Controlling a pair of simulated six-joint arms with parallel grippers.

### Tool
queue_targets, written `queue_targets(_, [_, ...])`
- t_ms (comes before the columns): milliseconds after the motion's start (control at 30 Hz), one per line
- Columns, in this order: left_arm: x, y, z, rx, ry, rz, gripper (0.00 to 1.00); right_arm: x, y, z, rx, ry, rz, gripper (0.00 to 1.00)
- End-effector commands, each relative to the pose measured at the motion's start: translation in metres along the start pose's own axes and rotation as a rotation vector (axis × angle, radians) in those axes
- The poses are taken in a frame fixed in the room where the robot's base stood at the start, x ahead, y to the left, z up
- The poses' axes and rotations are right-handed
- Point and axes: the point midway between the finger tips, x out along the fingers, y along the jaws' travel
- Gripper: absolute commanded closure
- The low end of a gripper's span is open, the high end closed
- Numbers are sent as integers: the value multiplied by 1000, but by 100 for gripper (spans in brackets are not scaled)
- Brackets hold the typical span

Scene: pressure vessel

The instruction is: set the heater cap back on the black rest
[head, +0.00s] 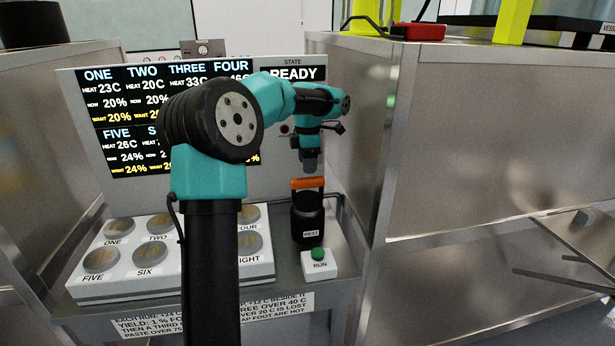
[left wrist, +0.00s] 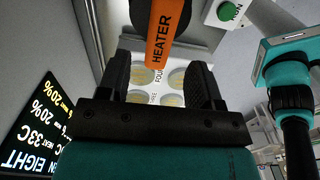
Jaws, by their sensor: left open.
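The heater cap (head: 307,184) shows its orange handle at the top of the black rest (head: 306,222), which stands upright and bears the label REST. Where the cap's dark part ends and the rest begins is hard to tell. My left gripper (head: 310,166) points down just above the orange handle, open and apart from it. In the left wrist view the handle (left wrist: 161,28), lettered HEATER, lies beyond the two spread fingers, with nothing clamped between them. My right gripper is not in view.
A white block with several round, numbered pads (head: 150,256) stands left of the rest. A RUN box with a green button (head: 319,256) is right in front of the rest. A display panel (head: 100,190) stands behind; a metal cabinet (head: 480,140) is close on the right.

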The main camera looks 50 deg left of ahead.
Motion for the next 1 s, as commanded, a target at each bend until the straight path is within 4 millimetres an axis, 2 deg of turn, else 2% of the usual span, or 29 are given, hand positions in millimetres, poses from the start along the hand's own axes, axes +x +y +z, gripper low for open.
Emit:
queue_targets(100, [-20,0,1,0,-2,1,41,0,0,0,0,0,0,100])
queue_targets(300, [-37,0,0,0,-1,0,41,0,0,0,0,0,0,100])
queue_targets(1000, [-38,0,0,1,0,0,41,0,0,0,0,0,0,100])
